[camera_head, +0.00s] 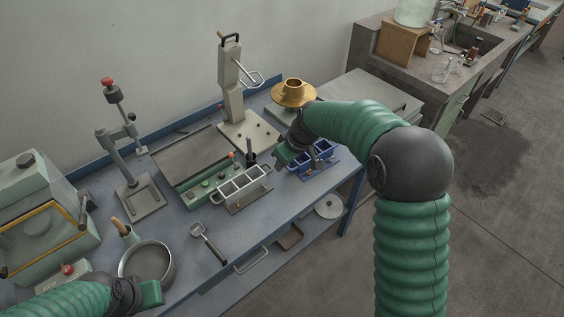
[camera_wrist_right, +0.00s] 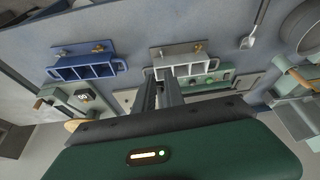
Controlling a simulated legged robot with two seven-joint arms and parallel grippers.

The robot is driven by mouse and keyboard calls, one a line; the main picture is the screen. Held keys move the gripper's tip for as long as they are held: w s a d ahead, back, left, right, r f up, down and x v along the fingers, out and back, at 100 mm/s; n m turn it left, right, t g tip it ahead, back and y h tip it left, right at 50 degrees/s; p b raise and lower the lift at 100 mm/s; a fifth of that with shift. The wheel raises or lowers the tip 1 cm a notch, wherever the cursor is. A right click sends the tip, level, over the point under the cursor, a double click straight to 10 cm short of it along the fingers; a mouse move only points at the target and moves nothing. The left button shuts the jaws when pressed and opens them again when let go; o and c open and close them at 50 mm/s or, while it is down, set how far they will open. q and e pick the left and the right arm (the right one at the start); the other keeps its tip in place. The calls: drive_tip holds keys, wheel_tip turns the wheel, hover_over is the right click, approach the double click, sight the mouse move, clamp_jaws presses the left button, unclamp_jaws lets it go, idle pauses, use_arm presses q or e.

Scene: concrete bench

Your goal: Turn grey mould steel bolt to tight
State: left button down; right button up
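The grey mould (camera_head: 240,188), an open frame with several compartments, stands on a base plate at the bench's front edge. In the right wrist view the grey mould (camera_wrist_right: 182,63) shows a steel bolt (camera_wrist_right: 158,53) and a brass-coloured bolt (camera_wrist_right: 198,47) on its long side. My right gripper (camera_head: 264,162) is beside the grey mould's right end in the head view. In the right wrist view the gripper fingers (camera_wrist_right: 160,82) lie close together over the mould's near edge, apart from the bolt; their gap is unclear. My left gripper (camera_head: 154,293) is low by a round metal pan; its fingers are hidden.
A blue mould (camera_head: 313,160) stands right of the grey one. The metal pan (camera_head: 147,262) and a scoop (camera_head: 208,241) lie to the left. A tall press (camera_head: 232,95), a brass-coloured bowl (camera_head: 293,92) and a green panel (camera_head: 208,192) stand behind.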

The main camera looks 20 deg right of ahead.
drive_tip(key=v, duration=1.6)
drive_tip(key=shift+r, duration=0.3)
drive_tip(key=shift+d, duration=0.15)
